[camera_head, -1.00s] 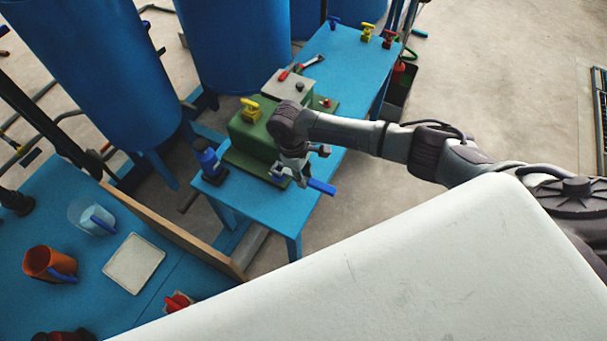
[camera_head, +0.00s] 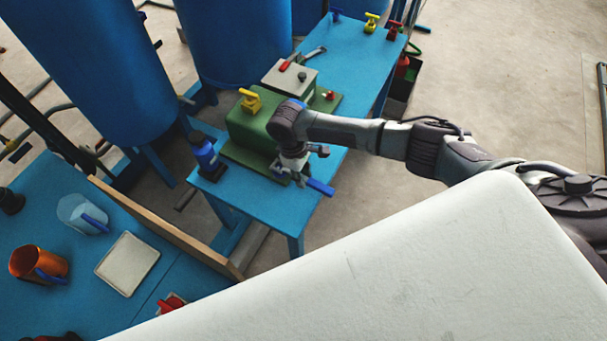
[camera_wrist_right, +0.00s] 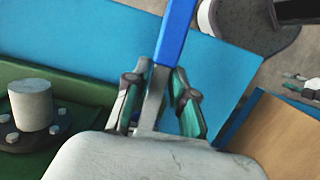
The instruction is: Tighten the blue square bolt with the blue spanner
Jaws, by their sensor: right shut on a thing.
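My right gripper (camera_head: 296,170) is shut on the blue spanner, low beside the front edge of the blue table. The spanner's blue handle (camera_head: 320,187) points right, out past the table edge. In the right wrist view, the two fingers (camera_wrist_right: 155,100) close around its grey shank, and the blue handle (camera_wrist_right: 178,30) runs up out of frame. The spanner's far end is hidden by the gripper. My left gripper is not in view.
Blue tanks (camera_head: 110,70) stand behind. A lower left table holds an orange mug (camera_head: 28,260).

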